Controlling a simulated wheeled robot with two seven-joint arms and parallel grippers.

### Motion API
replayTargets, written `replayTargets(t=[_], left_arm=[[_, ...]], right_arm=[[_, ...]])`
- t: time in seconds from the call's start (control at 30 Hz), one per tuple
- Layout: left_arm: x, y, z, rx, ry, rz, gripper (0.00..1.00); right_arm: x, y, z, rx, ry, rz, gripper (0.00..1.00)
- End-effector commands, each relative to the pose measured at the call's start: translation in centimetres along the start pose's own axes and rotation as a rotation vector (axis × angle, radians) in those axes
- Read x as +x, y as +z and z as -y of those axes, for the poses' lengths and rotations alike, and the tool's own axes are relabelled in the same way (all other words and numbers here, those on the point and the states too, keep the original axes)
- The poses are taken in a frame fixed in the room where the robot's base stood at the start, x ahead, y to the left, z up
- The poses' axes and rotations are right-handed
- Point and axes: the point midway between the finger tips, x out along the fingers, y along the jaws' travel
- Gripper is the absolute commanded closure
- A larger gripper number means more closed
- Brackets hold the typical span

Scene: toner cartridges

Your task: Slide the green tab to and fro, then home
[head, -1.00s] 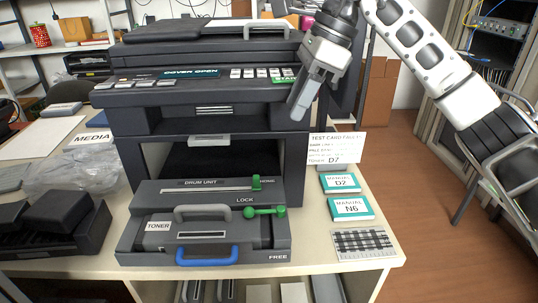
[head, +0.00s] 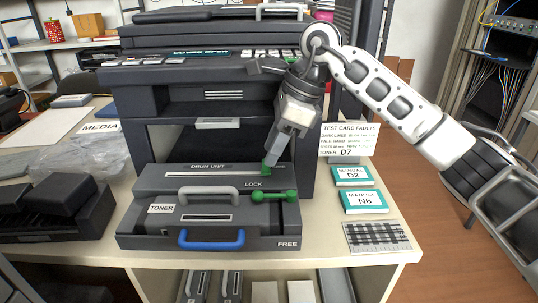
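The green tab (head: 266,170) stands at the right end of the slot on the drum unit (head: 180,184), by the home end. It is partly hidden by my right gripper (head: 270,162). That gripper points down from above, its fingertips at the tab. Whether the fingers are closed on the tab or only beside it cannot be told. Below the tab, a green lock lever (head: 274,196) lies across the front unit near the word LOCK. My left gripper is not in view.
The toner unit with a grey handle (head: 208,189) and blue handle (head: 211,245) sits in front. The dark printer body (head: 205,85) rises close behind my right gripper. Manuals (head: 364,201) and a checked card (head: 376,237) lie to the right.

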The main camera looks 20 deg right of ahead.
Motion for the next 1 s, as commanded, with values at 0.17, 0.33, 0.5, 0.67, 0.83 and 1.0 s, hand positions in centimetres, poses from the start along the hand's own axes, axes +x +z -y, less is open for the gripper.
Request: replayTargets(t=[0.17,0.33,0.5,0.67,0.83,1.0], left_arm=[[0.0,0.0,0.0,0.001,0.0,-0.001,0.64],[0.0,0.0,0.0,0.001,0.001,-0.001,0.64],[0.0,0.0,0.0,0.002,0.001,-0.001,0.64],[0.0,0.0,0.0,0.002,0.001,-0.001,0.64],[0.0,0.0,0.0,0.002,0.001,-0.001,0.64],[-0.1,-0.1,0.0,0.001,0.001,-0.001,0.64]], right_arm=[[2.0,0.0,0.0,-0.001,0.0,0.0,0.64],[2.5,0.0,0.0,-0.001,-0.001,0.0,0.64],[2.5,0.0,0.0,-0.001,-0.001,0.0,0.64],[2.5,0.0,0.0,-0.001,-0.001,0.0,0.97],[2.5,0.0,0.0,-0.001,-0.001,0.0,1.0],[2.8,1.0,0.0,0.001,-0.002,0.001,1.0]])
